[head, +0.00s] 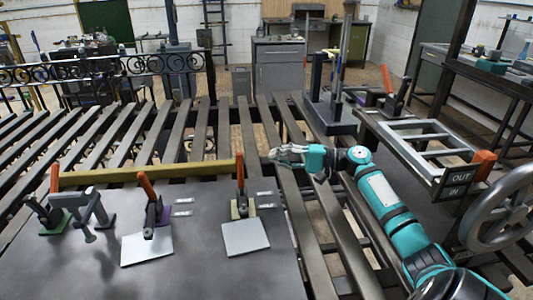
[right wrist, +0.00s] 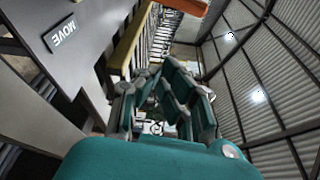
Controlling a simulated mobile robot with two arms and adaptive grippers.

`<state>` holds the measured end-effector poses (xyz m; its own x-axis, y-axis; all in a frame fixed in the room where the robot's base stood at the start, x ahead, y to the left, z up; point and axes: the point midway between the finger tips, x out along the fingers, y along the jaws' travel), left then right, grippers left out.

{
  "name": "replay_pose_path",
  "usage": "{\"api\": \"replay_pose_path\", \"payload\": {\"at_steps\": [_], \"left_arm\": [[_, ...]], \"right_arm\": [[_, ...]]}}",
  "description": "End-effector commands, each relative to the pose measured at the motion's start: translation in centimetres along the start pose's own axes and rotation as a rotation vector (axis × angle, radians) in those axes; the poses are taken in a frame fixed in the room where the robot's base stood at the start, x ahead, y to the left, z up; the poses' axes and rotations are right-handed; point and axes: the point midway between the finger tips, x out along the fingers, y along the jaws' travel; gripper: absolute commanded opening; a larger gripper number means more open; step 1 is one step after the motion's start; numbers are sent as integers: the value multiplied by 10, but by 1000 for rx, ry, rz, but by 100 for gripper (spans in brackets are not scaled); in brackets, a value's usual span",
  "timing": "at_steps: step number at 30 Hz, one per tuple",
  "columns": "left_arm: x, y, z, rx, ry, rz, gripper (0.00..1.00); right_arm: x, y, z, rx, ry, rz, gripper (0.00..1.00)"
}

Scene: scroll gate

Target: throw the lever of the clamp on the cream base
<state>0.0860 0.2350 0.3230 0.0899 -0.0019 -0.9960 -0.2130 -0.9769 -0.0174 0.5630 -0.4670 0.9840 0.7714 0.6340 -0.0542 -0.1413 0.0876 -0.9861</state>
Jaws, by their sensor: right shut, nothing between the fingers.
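The clamp on the cream base (head: 235,211) stands near the right edge of the grey steel table, its orange lever (head: 239,168) pointing nearly straight up. A pale plate (head: 246,239) lies in front of it. My right gripper (head: 275,154) is shut and empty, to the right of and beyond the orange lever, apart from it. It fills the middle of the right wrist view (right wrist: 162,85). My left gripper is not in view.
A clamp on a purple base (head: 158,214) and one on a green base (head: 52,222) stand further left, levers up. A yellow bar (head: 145,173) runs along the table's far edge. A slatted bed lies beyond.

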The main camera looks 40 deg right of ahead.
Motion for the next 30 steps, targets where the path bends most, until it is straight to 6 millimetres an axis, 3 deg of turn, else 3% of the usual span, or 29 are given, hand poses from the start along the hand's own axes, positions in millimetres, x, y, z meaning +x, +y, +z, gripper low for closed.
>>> {"api": "replay_pose_path", "payload": {"at_steps": [6, 15, 24, 30], "left_arm": [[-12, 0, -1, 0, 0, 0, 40], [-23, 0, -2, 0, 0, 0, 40], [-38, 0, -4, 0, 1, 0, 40], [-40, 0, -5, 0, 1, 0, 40]], "right_arm": [[42, -4, 1, -1, -3, -3, 0], [89, -3, 2, -1, -2, 0, 0], [76, -1, 32, 0, -1, 3, 0], [73, 0, 38, 0, -1, 1, 0]]}}
